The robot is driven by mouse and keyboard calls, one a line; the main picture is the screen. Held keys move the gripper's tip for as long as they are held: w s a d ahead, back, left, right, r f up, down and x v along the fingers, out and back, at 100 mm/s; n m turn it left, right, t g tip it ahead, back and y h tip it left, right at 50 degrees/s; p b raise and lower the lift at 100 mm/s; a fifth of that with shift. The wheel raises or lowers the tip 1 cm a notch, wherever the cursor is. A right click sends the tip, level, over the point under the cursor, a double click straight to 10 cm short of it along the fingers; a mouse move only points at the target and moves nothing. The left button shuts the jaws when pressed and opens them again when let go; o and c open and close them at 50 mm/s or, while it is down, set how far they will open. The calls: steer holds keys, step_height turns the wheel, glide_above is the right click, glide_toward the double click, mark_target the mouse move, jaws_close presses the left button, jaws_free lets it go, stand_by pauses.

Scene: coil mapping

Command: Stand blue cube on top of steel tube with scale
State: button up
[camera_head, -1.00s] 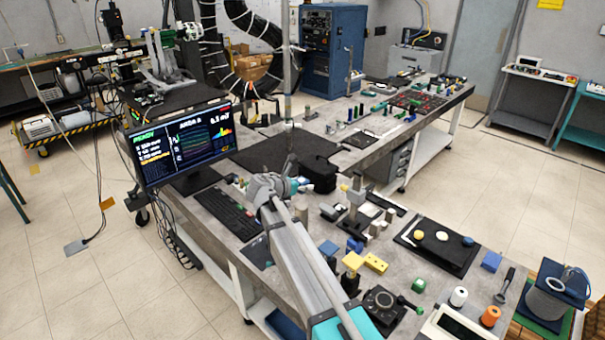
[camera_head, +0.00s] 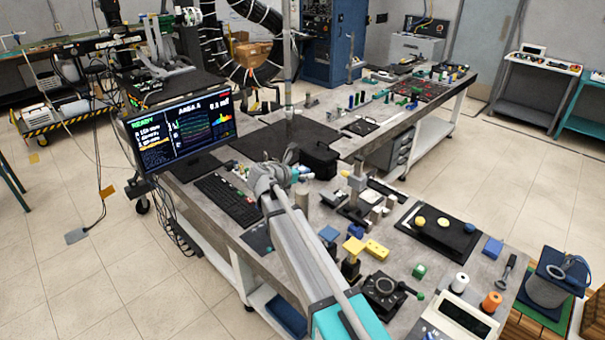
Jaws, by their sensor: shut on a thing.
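A blue cube (camera_head: 493,247) lies on the right part of the near bench, beside a black tray. Other blue block-like pieces (camera_head: 328,234) lie nearer the middle, to the right of my arm; I cannot tell which blue piece the task means. A grey steel upright (camera_head: 356,182) stands behind them among short metal cylinders (camera_head: 377,214). No scale marks are readable, so I cannot tell which is the steel tube. My arm reaches from the bottom centre over the bench. Its wrist is left of the upright; the gripper fingers and anything between them are hidden.
A monitor (camera_head: 180,131) and keyboard (camera_head: 228,202) are at left. A tall thin pole (camera_head: 288,70) rises behind the wrist. A black tray (camera_head: 452,238) holds small round pieces.

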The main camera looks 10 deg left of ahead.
mark_target(304, 189)
steer(key=shift+f+b, duration=1.65)
steer(key=shift+f, duration=0.3)
steer(key=shift+f+b, duration=0.55)
steer(key=o, duration=1.2)
steer(key=shift+r, duration=0.15)
